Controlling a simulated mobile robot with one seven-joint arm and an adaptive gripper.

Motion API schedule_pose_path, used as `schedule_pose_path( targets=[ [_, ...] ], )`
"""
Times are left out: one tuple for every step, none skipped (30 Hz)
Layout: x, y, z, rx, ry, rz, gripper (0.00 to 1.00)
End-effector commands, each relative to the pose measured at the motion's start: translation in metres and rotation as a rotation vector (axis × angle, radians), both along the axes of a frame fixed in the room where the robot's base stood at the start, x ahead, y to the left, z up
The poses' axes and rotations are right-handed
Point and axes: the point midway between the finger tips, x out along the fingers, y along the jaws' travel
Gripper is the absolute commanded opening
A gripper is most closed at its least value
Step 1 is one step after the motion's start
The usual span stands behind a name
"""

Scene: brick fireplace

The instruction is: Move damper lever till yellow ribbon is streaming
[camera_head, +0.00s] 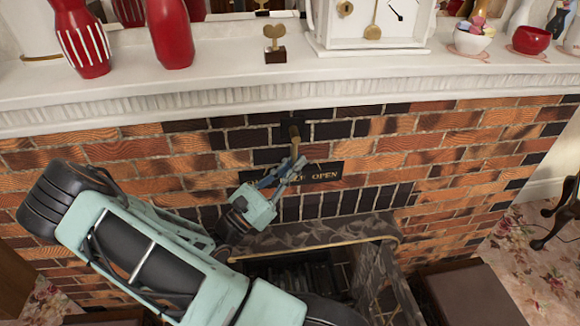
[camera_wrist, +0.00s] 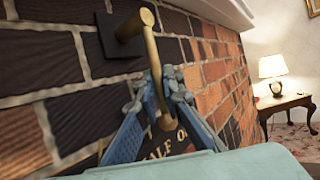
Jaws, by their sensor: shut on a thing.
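The brass damper lever (camera_head: 294,133) sticks out of the brick wall above the fireplace opening. In the wrist view its bent arm (camera_wrist: 156,70) comes from a dark square mounting plate (camera_wrist: 112,43) and hangs down to my gripper. My gripper (camera_head: 288,170) is shut on the lower part of the lever; its blue fingers (camera_wrist: 160,100) close around it in the wrist view. I see no yellow ribbon in either view.
The white mantel (camera_head: 230,85) runs above the lever and holds red vases (camera_head: 168,32), a small key-like ornament (camera_head: 275,45) and a white clock (camera_head: 370,25). A brass-railed hearth surround (camera_head: 320,247) is below. A side table with a lamp (camera_wrist: 273,68) stands at the right.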

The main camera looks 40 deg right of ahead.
Motion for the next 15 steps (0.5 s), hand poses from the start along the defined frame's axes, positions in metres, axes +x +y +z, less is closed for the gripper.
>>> schedule_pose_path(
  targets=[
    [-0.0007,-0.0007,-0.0014,-0.013,0.009,0.0,0.0],
    [-0.001,-0.0011,-0.0012,-0.019,0.013,0.0,0.0],
    [-0.0013,-0.0016,-0.001,-0.025,0.016,0.0,0.0],
    [-0.0014,-0.0018,-0.0009,-0.029,0.018,0.0,0.0],
    [-0.0016,-0.0021,-0.0008,-0.032,0.02,0.0,0.0],
    [-0.0017,-0.0023,-0.0007,-0.034,0.022,0.0,0.0],
    [-0.0018,-0.0025,-0.0005,-0.036,0.023,0.0,0.0],
    [-0.0019,-0.0026,-0.0005,-0.037,0.023,0.0,0.0],
    [-0.0019,-0.0027,-0.0005,-0.038,0.024,0.0,0.0],
    [-0.0019,-0.0026,-0.0004,-0.038,0.024,0.0,0.0],
    [-0.0019,-0.0026,-0.0004,-0.038,0.024,0.0,0.0],
    [-0.0019,-0.0026,-0.0004,-0.038,0.024,0.0,0.0],
    [-0.0019,-0.0026,-0.0004,-0.038,0.024,0.0,0.0],
    [-0.0019,-0.0026,-0.0004,-0.037,0.024,0.0,0.0],
    [-0.0019,-0.0026,-0.0004,-0.037,0.024,0.0,0.0]
  ],
)
